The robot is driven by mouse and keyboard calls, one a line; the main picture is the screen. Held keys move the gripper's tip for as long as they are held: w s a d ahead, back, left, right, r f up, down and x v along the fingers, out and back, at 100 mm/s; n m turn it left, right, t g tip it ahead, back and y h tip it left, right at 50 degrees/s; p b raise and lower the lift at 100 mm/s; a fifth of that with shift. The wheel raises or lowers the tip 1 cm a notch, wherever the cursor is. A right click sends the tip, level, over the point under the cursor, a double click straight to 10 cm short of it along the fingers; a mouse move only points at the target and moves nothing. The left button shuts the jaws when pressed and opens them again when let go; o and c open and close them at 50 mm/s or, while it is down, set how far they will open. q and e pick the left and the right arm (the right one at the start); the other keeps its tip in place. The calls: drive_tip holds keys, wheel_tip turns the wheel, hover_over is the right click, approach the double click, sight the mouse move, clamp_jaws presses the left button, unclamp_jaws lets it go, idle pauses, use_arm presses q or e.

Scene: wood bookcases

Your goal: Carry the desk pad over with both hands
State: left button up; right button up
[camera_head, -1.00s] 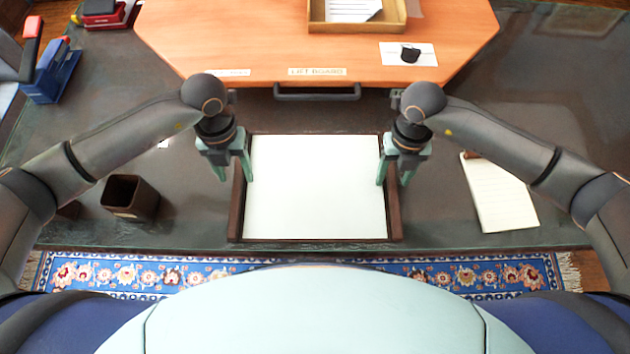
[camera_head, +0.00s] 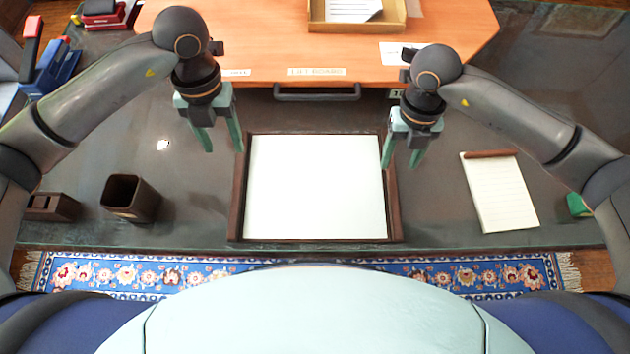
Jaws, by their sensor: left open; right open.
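The desk pad (camera_head: 316,190) lies flat on the dark desk top, a white sheet with dark wooden side rails, at the near middle of the desk. My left gripper (camera_head: 225,150) is open and empty, raised above and just left of the pad's far left corner. My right gripper (camera_head: 400,163) is open and empty, raised near the pad's far right corner. Neither gripper holds the pad.
An orange wooden board (camera_head: 270,45) labelled "LIFT BOARD" with a dark handle (camera_head: 317,92) lies behind the pad, carrying a tray (camera_head: 400,25). A dark cup (camera_head: 130,198) stands left, a notepad (camera_head: 500,192) lies right. A blue stapler-like object (camera_head: 55,70) is at far left.

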drive_tip(key=r, duration=0.5)
drive_tip(key=shift+w+r, duration=0.3)
drive_tip(key=shift+w, duration=0.05)
